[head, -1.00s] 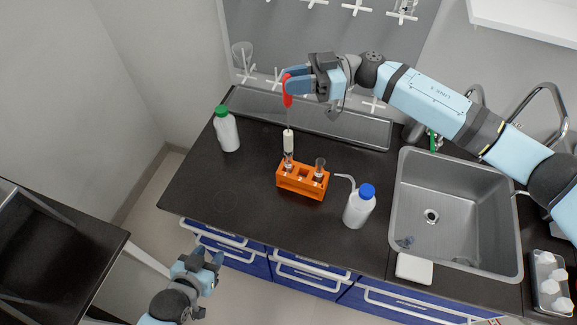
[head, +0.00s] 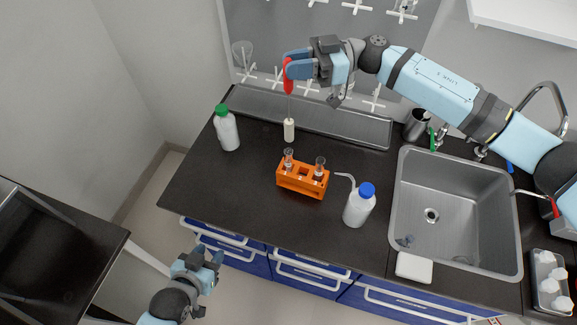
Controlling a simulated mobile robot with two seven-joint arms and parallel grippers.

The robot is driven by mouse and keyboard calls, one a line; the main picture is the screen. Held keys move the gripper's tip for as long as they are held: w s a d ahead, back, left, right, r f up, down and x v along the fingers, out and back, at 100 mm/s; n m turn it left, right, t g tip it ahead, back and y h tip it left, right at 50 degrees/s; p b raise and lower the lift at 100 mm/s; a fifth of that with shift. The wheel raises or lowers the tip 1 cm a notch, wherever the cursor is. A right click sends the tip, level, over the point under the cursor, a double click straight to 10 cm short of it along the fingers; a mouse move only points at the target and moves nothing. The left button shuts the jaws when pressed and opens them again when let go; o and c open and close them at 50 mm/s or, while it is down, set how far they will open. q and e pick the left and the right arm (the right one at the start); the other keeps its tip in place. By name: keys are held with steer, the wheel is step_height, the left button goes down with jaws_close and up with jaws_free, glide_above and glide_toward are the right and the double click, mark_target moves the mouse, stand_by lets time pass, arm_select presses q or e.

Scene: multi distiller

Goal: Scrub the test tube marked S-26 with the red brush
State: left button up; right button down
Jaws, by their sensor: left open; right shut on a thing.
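My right gripper (head: 289,70) is shut on the red handle of the brush (head: 288,82). The brush hangs upright, with its white bristle head (head: 289,130) lowest, apparently just above the left tube. An orange rack (head: 302,181) stands on the black counter and holds two glass test tubes, a left one (head: 288,157) and a right one (head: 320,165). The S-26 mark is too small to read on either tube. My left gripper (head: 208,258) is open and empty, in front of the counter's front edge.
A green-capped bottle (head: 228,130) stands left of the rack, and a blue-capped wash bottle (head: 359,205) stands right of it. A sink (head: 460,200) with taps lies further right. A pegboard (head: 330,45) and grey trough (head: 345,127) are behind. The counter's left front is clear.

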steer(key=w+d+r, duration=0.3)
steer(key=w+r, duration=0.1)
steer(key=w, duration=0.5)
steer(key=shift+r, duration=0.4)
